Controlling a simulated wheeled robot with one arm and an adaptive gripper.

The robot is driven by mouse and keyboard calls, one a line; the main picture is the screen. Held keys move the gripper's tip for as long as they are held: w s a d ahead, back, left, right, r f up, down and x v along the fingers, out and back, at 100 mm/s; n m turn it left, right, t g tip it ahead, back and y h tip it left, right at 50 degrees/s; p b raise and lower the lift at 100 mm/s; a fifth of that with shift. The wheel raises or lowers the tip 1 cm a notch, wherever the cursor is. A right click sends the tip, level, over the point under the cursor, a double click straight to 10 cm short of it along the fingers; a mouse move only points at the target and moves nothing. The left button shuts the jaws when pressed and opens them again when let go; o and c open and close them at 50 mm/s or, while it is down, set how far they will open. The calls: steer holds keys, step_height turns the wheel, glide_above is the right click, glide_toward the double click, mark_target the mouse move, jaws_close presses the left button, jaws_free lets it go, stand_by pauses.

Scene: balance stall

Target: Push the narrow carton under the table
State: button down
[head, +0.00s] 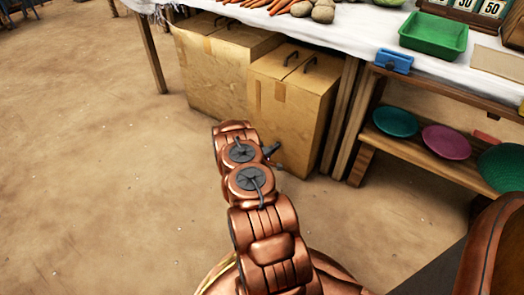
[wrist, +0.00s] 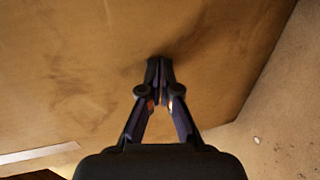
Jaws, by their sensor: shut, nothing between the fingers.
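The narrow carton (head: 289,112) is a tan cardboard box with two dark handles on top. It stands upright on the floor at the table's front edge, its top partly showing beyond the cloth. The table (head: 362,50) has a white cloth. My gripper (head: 274,152) is low in front of the carton's face, partly hidden by my arm. In the wrist view the carton's brown face (wrist: 75,70) fills most of the picture. My gripper's fingers (wrist: 158,66) are shut and empty, with tips at or very near that face; I cannot tell whether they touch.
A wider carton (head: 212,70) stands close on the left. A wooden table leg (head: 340,118) is just right of the narrow carton. A low shelf (head: 412,150) with coloured plates is further right. The sandy floor (head: 100,170) at left is clear.

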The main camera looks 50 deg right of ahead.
mark_target(279, 142)
steer(key=shift+d+r, duration=0.1)
steer(key=shift+d, duration=1.65)
steer(key=d+b, duration=0.2)
steer(key=d, duration=0.5)
steer(key=shift+w+d+b, duration=0.15)
steer(key=shift+d+b, duration=0.15)
steer(key=shift+d, duration=0.1)
steer(key=shift+a+p, duration=1.05)
steer(key=shift+a, duration=2)
